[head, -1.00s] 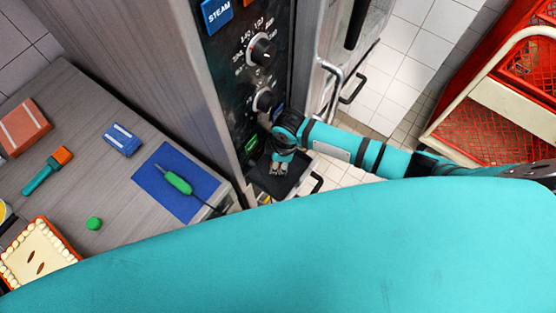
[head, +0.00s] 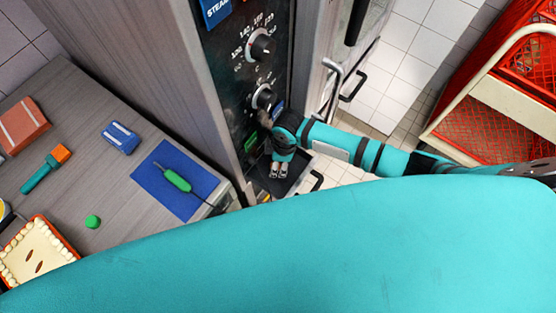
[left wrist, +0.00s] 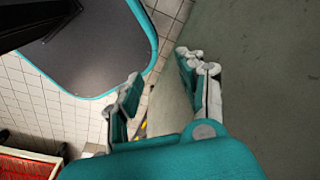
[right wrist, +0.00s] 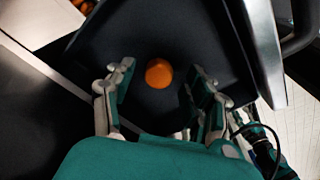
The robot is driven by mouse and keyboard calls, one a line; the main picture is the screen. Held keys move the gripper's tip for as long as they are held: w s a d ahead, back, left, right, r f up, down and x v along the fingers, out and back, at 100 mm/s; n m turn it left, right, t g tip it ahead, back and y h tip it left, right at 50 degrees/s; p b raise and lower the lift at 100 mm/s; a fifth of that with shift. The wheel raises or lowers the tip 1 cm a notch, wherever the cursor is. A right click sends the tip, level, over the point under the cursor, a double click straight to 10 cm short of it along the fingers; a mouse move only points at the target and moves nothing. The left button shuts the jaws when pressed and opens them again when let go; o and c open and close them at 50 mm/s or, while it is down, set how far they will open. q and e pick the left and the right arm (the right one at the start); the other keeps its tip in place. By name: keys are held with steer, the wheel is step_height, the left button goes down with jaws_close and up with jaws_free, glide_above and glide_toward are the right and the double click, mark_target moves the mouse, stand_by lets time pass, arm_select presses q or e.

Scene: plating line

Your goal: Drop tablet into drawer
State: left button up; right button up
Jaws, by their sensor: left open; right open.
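My right gripper (head: 279,174) is over the open dark drawer (head: 297,178) at the foot of the control panel. In the right wrist view the gripper (right wrist: 160,85) is open, its fingers well apart with nothing held. An orange round piece (right wrist: 158,73), which looks like the tablet, shows between the fingers against the drawer's dark inside (right wrist: 185,45). It appears to lie in the drawer, apart from both fingers. The tablet is hidden in the head view. My left gripper (left wrist: 160,75) is open and empty in the left wrist view, away from the drawer.
The control panel with dials (head: 262,45) rises behind the drawer. The counter at left holds a blue mat (head: 172,202) with a green-handled tool (head: 176,180), a blue box (head: 120,138) and a green piece (head: 92,221). Red crates (head: 480,120) stand in a rack at right.

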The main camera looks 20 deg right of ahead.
step_height(320, 180, up, 13)
steer(key=d, duration=0.1)
steer(key=shift+s+d+b, duration=0.2)
steer(key=shift+b, duration=0.15)
stand_by(0.6)
